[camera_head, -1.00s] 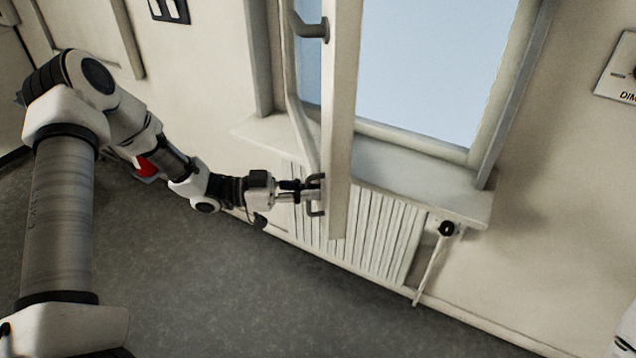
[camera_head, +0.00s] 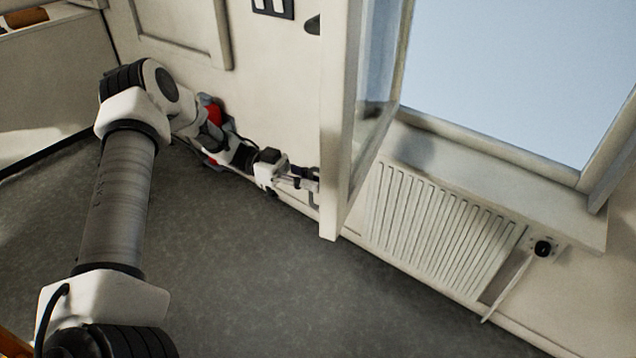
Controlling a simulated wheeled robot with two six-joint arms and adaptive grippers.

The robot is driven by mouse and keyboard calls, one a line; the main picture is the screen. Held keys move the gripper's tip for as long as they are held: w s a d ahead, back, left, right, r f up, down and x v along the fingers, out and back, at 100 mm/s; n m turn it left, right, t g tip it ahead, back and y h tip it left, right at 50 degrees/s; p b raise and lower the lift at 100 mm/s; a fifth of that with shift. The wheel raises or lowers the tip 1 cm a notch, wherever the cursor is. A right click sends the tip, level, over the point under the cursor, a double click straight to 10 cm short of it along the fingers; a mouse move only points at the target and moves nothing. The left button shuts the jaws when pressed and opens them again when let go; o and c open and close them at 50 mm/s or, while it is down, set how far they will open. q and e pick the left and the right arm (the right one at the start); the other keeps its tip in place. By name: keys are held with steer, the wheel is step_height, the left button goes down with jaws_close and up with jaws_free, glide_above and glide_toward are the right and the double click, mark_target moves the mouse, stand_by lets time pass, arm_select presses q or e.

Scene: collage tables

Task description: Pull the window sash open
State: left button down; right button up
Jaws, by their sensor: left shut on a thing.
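The window sash (camera_head: 335,120) is a white frame with glass, swung out from the wall into the room, with its edge toward me. Its handle (camera_head: 314,198) is a small grey bar low on the sash's left side, partly hidden by the fingers. My left gripper (camera_head: 308,180) is shut on the handle. The window opening (camera_head: 500,75) shows pale blue sky to the right of the sash. My right gripper is out of view.
A white radiator (camera_head: 435,225) is under the sill (camera_head: 480,180), with a black valve knob (camera_head: 542,248) at its right. The grey floor (camera_head: 240,270) in front is clear.

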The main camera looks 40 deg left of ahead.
arm_select(q)
steer(key=shift+f, duration=0.1)
steer(key=c, duration=1.2)
jaws_free()
steer(key=shift+a, duration=0.1)
steer(key=s+a, duration=0.2)
steer(key=a, duration=1)
